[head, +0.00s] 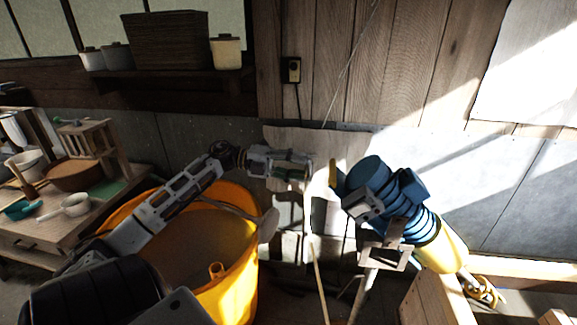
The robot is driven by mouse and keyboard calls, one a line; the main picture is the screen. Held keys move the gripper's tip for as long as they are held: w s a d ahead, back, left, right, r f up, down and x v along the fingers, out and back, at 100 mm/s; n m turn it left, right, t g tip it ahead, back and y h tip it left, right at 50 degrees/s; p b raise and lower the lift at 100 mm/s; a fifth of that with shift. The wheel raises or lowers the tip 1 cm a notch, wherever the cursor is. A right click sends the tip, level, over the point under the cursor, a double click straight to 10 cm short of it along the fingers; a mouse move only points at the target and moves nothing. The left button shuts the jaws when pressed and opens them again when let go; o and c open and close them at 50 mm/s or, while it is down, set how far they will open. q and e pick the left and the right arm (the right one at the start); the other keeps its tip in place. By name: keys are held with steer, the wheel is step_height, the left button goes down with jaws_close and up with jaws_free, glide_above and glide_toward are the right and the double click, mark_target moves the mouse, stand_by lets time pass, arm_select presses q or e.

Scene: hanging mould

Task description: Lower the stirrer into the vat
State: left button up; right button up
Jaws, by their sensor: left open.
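The yellow vat (236,283) stands at the lower left, and my left arm crosses over its mouth. My left gripper (303,166) is open and empty, beyond the vat's right rim and left of the blue machine. The stirrer seems to be this blue ribbed machine (372,178), tilted, with a grey bracket and a pale shaft below it. It stands apart from my gripper, to the right of the vat. The shaft's lower end is cut off by the picture edge. My right gripper is not in view.
A wooden bench (62,228) with bowls and a small rack stands at the left. A shelf (165,88) with pots and a basket hangs above it. A wall socket (291,70) is on the back wall.

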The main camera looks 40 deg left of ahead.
arm_select(q)
steer(key=shift+v, duration=1.2)
steer(key=shift+w, duration=0.15)
